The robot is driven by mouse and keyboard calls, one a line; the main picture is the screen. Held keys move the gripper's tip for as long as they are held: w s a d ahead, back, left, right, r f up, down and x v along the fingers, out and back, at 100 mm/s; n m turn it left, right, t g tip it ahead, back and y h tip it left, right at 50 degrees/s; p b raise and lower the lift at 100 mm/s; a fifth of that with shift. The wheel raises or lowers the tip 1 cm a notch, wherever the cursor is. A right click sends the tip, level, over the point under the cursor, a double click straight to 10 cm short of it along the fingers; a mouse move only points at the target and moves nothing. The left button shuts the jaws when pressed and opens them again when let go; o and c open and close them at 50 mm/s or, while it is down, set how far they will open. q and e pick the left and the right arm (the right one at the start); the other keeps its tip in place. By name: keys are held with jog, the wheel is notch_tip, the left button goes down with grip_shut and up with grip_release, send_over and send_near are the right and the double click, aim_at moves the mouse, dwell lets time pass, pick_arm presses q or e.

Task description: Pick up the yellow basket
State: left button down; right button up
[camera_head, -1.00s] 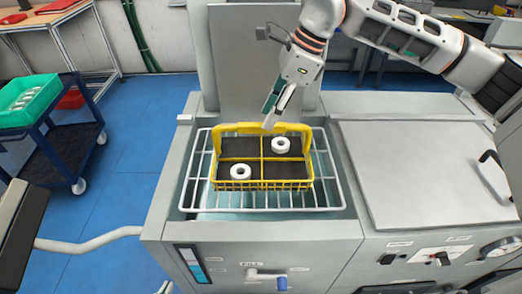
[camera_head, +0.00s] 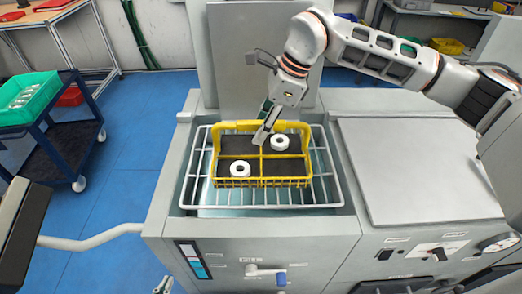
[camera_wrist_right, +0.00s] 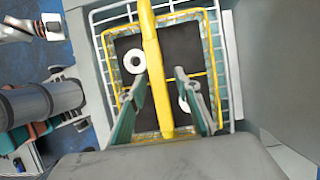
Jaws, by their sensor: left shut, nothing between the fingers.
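The yellow basket (camera_head: 262,183) sits upright on a wire rack in the open basin of the grey machine. It has dark compartments, and two white rings (camera_head: 279,142) (camera_head: 240,169) lie in it. My right gripper (camera_head: 265,136) is over its handle. In the right wrist view, the basket's handle (camera_wrist_right: 155,60) runs between the two fingers of the right gripper (camera_wrist_right: 166,95), which are open with visible gaps on both sides. One ring is partly hidden by a finger there. The tip of my left gripper (camera_head: 163,286) shows at the bottom edge, shut and away from the basket.
The wire rack (camera_head: 196,170) surrounds the basket inside the basin. A raised lid (camera_head: 255,60) stands behind it. The flat machine top (camera_head: 410,165) on the right is clear. A blue cart (camera_head: 75,140) with a green bin (camera_head: 30,97) stands at left.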

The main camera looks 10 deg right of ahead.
jog(key=shift+f, duration=0.15)
dwell(0.3)
grip_shut()
jog(key=shift+r, duration=0.2)
